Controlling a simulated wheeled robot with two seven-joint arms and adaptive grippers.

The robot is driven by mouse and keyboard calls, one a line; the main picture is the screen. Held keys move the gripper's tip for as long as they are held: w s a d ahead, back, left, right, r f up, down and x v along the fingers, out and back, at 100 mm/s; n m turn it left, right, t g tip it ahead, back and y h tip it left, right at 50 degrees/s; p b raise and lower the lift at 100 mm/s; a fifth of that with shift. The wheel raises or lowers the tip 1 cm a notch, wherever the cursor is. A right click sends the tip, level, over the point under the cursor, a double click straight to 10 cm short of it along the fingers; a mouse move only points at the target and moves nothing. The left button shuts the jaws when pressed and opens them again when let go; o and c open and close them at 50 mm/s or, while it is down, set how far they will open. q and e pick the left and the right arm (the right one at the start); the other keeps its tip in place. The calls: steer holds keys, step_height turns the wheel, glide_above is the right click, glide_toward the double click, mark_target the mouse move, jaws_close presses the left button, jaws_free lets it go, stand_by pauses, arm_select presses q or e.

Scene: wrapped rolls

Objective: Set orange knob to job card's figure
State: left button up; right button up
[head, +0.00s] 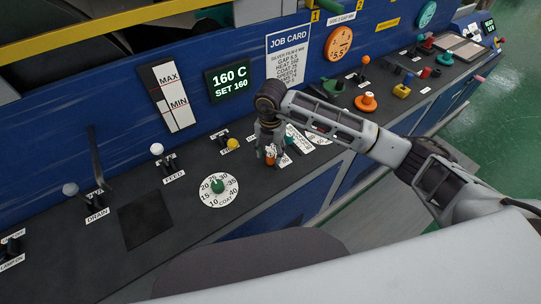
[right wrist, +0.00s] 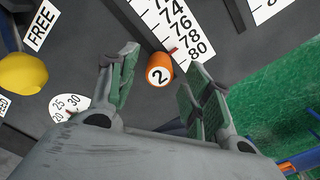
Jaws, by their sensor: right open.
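A small orange knob (right wrist: 160,70) marked 2 shows in the right wrist view beside a white number scale (right wrist: 178,30) with figures from about 74 to 80. A red pointer touches the scale's edge near its 80 end. In the head view the orange knob (head: 269,158) is partly hidden by my right gripper (head: 271,152). My right gripper is open, pointing down, with its green-padded fingers (right wrist: 160,74) on either side of the orange knob, which appears clear of both. The white job card (head: 289,52) stands on the blue back panel; its small lines are hard to read. My left gripper is out of view.
Left of the knob are a yellow knob (head: 233,143) and a white COAT dial (head: 232,198) with a green centre. A display (head: 230,81) reads 160 C, SET 160. Levers stand farther left; another orange knob (head: 365,101) stands farther right.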

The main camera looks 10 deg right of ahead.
mark_target(270, 154)
steer(key=shift+f, duration=1.65)
jaws_close()
